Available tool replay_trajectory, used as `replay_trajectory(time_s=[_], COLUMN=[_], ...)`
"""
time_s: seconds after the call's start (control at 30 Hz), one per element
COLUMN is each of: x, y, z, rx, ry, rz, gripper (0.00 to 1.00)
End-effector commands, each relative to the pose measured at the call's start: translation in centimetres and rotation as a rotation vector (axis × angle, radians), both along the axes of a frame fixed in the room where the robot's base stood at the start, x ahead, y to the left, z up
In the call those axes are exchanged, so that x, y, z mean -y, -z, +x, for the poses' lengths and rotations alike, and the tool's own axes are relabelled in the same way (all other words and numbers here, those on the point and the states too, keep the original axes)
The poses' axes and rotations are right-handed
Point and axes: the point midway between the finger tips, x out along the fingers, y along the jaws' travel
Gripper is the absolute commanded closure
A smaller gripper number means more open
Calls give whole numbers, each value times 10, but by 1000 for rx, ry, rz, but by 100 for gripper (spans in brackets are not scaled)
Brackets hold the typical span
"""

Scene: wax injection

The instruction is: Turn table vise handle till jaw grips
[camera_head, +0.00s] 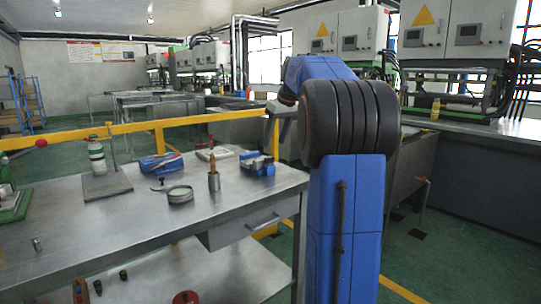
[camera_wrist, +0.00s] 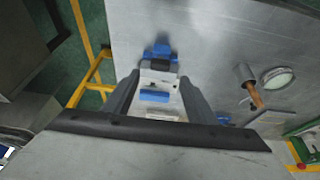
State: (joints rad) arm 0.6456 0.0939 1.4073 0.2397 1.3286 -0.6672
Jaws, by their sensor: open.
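A small blue and grey table vise (camera_head: 258,166) sits on the metal workbench (camera_head: 110,235), near its right edge. In the wrist view the vise (camera_wrist: 160,52) lies ahead of my gripper (camera_wrist: 156,90), with its blue and grey parts showing in the space between the two fingers. My gripper is open, and I see nothing clamped in it. Whether a finger touches the vise cannot be told. The vise handle cannot be made out clearly in either view. In the head view the gripper fingers are not clear.
A metal cup with a brown-handled tool (camera_head: 214,181) and a round tin (camera_head: 180,194) stand left of the vise. A yellow rail (camera_head: 130,128) runs behind the bench.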

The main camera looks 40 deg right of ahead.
Motion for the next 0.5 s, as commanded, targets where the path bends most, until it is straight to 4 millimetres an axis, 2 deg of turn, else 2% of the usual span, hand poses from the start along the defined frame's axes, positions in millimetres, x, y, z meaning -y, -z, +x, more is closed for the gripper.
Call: replay_trajectory(time_s=[0.2,0.5], x=[0,0], y=[36,66], z=[14,27], rx=[-2,0], ry=[0,0], rz=[1,0], gripper=[48,48])
